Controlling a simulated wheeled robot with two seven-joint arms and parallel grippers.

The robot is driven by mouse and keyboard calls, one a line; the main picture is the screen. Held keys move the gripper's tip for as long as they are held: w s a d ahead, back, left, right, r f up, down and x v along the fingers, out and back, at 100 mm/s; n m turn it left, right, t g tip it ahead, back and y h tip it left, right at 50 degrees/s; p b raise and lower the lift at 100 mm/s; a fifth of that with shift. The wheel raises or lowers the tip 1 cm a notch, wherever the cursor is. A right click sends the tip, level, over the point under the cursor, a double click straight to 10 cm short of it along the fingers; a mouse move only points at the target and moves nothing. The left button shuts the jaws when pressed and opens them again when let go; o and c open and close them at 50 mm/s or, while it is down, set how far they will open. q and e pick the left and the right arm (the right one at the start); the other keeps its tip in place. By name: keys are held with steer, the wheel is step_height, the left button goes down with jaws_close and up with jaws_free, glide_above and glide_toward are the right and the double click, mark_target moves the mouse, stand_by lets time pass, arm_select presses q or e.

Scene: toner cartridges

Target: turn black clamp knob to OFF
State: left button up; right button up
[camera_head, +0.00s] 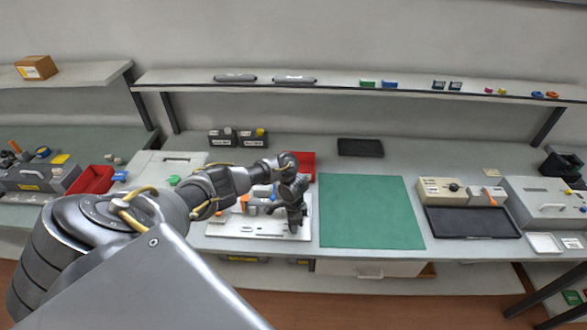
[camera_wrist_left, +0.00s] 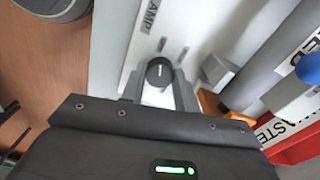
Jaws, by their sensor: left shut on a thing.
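The black clamp knob (camera_wrist_left: 159,72) is a round dial with a white pointer line, on a white plate with lettering ending in "AMP". In the left wrist view its line runs roughly up the picture, between two small marks. My left gripper (camera_wrist_left: 158,88) is shut on the knob, with one grey finger on each side. In the head view my left gripper (camera_head: 294,222) points down over the front right of the white fixture plate (camera_head: 225,229) and hides the knob. The OFF lettering cannot be read. My right gripper is not in view.
A grey cylinder (camera_wrist_left: 262,75) and an orange part (camera_wrist_left: 210,103) sit close to the gripper on the fixture. A red bin (camera_head: 307,163) stands behind it. The green mat (camera_head: 370,212) to the right is empty. A black tray (camera_head: 470,222) lies farther right.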

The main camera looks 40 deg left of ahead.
arm_select(q)
steer(key=o, duration=1)
steer(key=shift+c, duration=0.2)
step_height(320, 180, up, 11)
steer(key=shift+f, duration=0.1)
stand_by(0.4)
